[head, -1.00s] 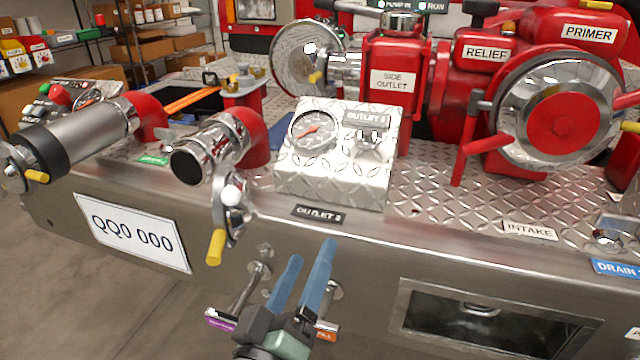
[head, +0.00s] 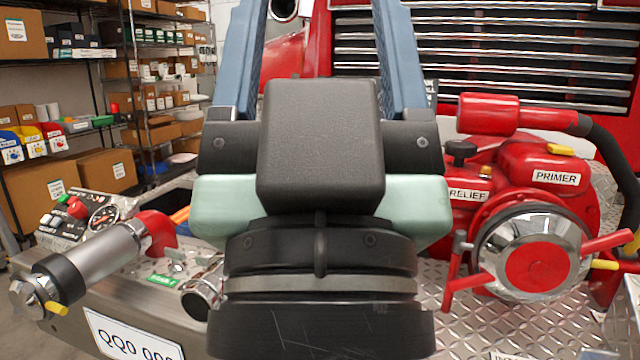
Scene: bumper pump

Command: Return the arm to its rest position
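My gripper (head: 325,60) fills the middle of the head view, raised close in front of the camera. Its two blue fingers point up and stand wide apart, with nothing between them that I can see. The fingertips are cut off by the top edge.
The steel bumper carries a silver pipe outlet (head: 93,262) at left and a red-and-chrome intake valve (head: 533,253) at right. The red relief and primer housings (head: 545,178) stand behind it. Shelves with boxes (head: 150,90) are at back left.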

